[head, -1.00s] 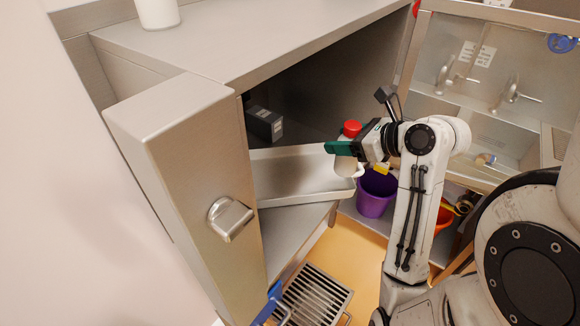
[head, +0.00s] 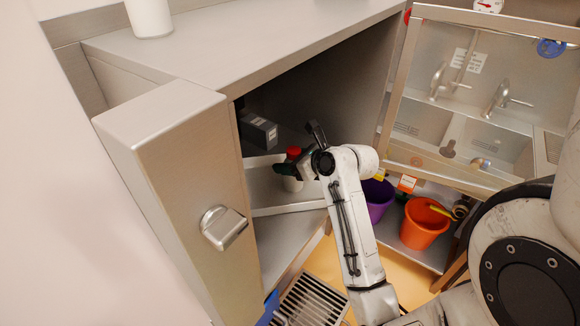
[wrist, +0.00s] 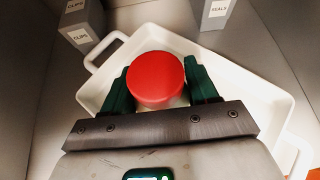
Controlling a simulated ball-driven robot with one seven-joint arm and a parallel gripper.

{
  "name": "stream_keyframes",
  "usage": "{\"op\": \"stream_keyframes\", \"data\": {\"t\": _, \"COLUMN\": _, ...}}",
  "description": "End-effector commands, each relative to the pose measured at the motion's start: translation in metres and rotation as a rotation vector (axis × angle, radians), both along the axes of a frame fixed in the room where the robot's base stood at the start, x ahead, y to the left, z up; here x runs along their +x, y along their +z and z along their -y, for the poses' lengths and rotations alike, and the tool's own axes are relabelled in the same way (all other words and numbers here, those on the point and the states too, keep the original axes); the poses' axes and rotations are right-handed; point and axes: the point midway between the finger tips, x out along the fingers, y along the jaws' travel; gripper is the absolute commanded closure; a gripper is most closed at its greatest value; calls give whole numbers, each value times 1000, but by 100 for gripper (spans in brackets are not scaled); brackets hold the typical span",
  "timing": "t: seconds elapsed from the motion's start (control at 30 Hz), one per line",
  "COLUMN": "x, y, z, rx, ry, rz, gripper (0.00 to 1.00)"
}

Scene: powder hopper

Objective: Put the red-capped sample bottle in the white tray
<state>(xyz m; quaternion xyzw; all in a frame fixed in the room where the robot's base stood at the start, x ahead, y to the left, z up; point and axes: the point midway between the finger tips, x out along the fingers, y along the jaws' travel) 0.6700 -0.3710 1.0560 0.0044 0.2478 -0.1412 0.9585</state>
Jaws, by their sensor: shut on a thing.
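The red-capped sample bottle (head: 292,184) is white with a red cap, which fills the middle of the wrist view (wrist: 156,80). My gripper (wrist: 160,88) is shut on the bottle, with a green finger on each side just below the cap. In the head view my gripper (head: 296,170) is inside the open cabinet. The white tray (head: 262,188) lies on the cabinet shelf, and the bottle is over it. In the wrist view the tray (wrist: 118,62) surrounds the bottle on all visible sides. The bottle's base is hidden, so I cannot tell whether it touches the tray floor.
A dark box (head: 258,130) stands behind the tray; the wrist view shows a box labelled CLIPS (wrist: 82,24) and one labelled SEALS (wrist: 214,12). The open cabinet door (head: 185,190) is at left. A purple bucket (head: 377,200) and an orange bucket (head: 424,224) stand right.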

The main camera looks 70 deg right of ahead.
Motion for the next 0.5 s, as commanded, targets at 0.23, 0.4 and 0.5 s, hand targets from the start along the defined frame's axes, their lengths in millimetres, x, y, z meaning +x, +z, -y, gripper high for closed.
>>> {"op": "stream_keyframes", "data": {"t": 0.23, "x": -2, "y": -21, "z": 0, "rx": 1, "ry": -3, "rz": 0, "gripper": 100}}
{"op": "stream_keyframes", "data": {"t": 0.4, "x": -1, "y": -21, "z": 0, "rx": 1, "ry": -3, "rz": 0, "gripper": 100}}
{"op": "stream_keyframes", "data": {"t": 0.5, "x": -2, "y": -22, "z": 0, "rx": 1, "ry": -2, "rz": -1, "gripper": 100}}
